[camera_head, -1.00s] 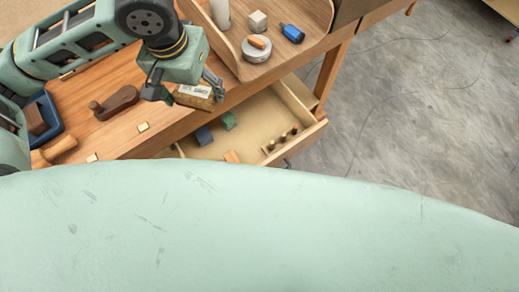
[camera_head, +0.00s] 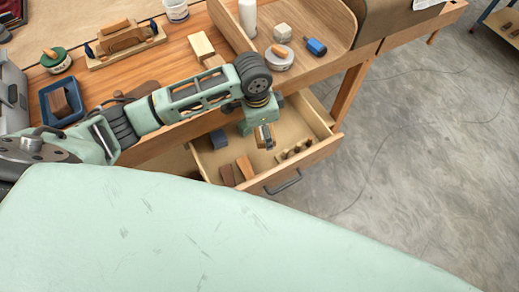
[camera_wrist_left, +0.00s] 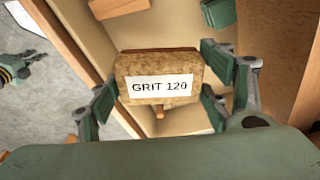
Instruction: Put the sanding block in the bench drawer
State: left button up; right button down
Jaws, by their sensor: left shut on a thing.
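The sanding block (camera_wrist_left: 158,72) is a cork-brown block with a white label reading GRIT 120. My left gripper (camera_wrist_left: 160,100) is shut on it, with a finger at each side. In the head view the left gripper (camera_head: 265,143) points down over the open bench drawer (camera_head: 312,160), and the block (camera_head: 260,137) is partly hidden by the fingers. I cannot tell how far the block is above the drawer floor.
Bare floor lies to the right.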

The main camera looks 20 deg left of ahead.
aim_at(264, 153)
pick_arm(q)
jog(key=shift+m, duration=0.3)
notch_tip(264, 153, down, 8)
jog(key=shift+f, duration=0.1)
jog(key=shift+a+f, duration=0.1)
jog(key=shift+f, duration=1.85)
jog(key=shift+f, duration=0.1)
jog(key=o, duration=1.1)
jog(key=shift+o, duration=0.2)
jog(key=shift+r, duration=0.45)
jog(key=r, duration=0.7)
jog(key=s+a+r, duration=0.1)
jog(key=r, duration=0.3)
jog(key=shift+r, duration=0.15)
